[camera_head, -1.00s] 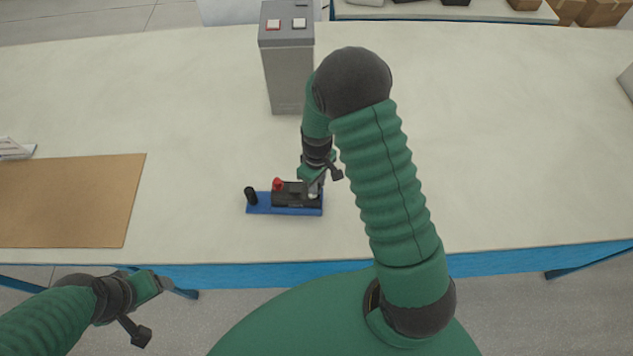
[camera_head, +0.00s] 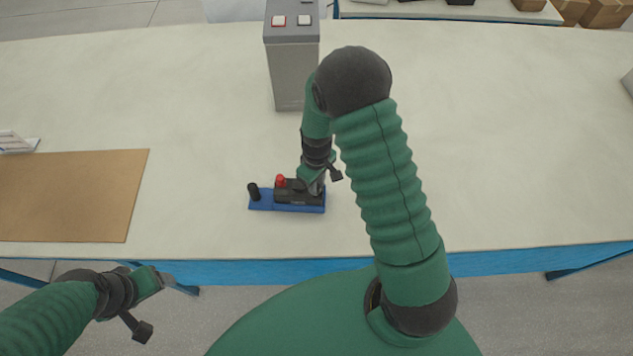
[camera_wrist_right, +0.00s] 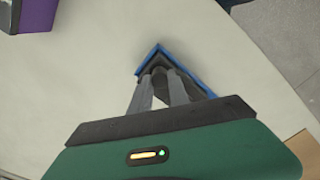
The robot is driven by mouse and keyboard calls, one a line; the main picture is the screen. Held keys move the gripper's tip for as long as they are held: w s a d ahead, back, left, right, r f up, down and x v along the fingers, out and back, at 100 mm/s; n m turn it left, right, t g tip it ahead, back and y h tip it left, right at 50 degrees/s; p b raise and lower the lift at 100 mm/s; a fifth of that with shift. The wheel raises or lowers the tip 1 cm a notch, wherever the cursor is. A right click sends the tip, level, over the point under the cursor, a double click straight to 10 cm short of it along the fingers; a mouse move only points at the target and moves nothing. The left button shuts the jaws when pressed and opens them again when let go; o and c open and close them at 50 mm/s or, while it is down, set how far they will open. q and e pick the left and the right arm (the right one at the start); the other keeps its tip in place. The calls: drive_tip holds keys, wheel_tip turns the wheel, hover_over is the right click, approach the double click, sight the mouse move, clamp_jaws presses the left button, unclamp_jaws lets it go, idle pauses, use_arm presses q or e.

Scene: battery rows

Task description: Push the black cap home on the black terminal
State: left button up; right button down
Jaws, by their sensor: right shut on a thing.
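A dark battery (camera_head: 297,196) with a red cap (camera_head: 281,180) on its left terminal sits in a blue tray (camera_head: 262,206). My right gripper (camera_head: 316,190) is over the right end of the battery. Its fingers (camera_wrist_right: 160,74) come close together there in the right wrist view. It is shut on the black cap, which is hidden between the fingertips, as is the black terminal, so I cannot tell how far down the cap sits. My left gripper (camera_head: 160,281) is at the lower left, off the table's front edge; its jaws do not show clearly.
A black post (camera_head: 254,192) stands at the tray's left end. A brown mat (camera_head: 72,195) lies at the left. The pale table (camera_head: 500,130) is clear at the right.

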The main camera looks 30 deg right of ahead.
drive_tip(key=shift+a+f, duration=0.15)
drive_tip(key=shift+f, duration=0.05)
drive_tip(key=shift+f, duration=0.2)
idle(0.4)
drive_tip(key=c, duration=0.7)
unclamp_jaws()
drive_tip(key=shift+r, duration=0.1)
drive_tip(key=shift+r+p, duration=2.65)
drive_tip(key=shift+r, duration=0.8)
